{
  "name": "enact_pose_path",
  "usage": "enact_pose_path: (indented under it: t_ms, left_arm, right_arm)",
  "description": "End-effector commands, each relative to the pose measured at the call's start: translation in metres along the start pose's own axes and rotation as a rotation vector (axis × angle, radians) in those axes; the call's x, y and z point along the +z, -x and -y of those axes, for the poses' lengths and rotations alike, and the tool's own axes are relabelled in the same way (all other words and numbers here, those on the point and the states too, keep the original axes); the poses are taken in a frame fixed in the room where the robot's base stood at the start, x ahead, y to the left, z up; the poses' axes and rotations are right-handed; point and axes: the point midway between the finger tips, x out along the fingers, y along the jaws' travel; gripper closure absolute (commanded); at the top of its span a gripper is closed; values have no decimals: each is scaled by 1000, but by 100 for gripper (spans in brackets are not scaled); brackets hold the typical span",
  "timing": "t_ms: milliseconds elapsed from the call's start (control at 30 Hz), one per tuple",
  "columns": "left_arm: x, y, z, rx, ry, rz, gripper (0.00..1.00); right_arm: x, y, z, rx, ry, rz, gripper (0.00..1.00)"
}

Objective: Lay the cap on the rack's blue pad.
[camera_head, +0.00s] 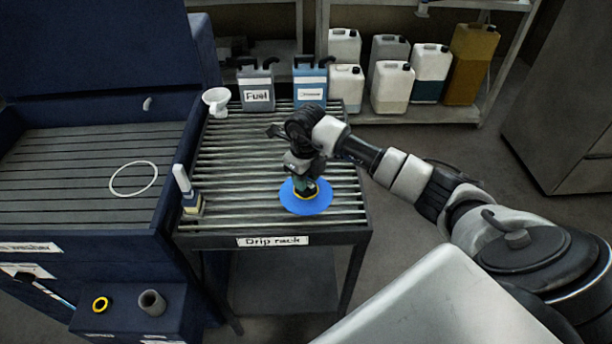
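The round blue pad (322,205) lies on the slatted drip rack (345,218) near its front edge. My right gripper (304,186) points down over the middle of the pad. A small dark piece with a yellow rim (307,196), likely the cap, is at its fingertips, on or just above the pad. The fingers and wrist hide much of this piece, and I cannot tell whether the fingers grip it. My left gripper is not in view.
The blue washer basin (80,165) adjoins at left.

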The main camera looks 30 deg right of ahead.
Motion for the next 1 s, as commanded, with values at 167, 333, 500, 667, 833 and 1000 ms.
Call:
enact_pose_path:
  t_ms: [167,333,500,667,833,1000]
  left_arm:
    - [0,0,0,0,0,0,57]
    - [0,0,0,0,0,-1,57]
    - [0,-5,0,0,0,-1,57]
    - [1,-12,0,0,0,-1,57]
    - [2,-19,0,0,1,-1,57]
    - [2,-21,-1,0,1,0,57]
  right_arm:
    - [0,0,0,0,0,0,53]
    - [0,1,0,-1,0,0,53]
    - [1,18,1,-3,1,5,53]
    - [1,50,1,-4,1,6,53]
    - [0,82,1,-3,1,5,53]
    - [0,102,0,-2,0,2,53]
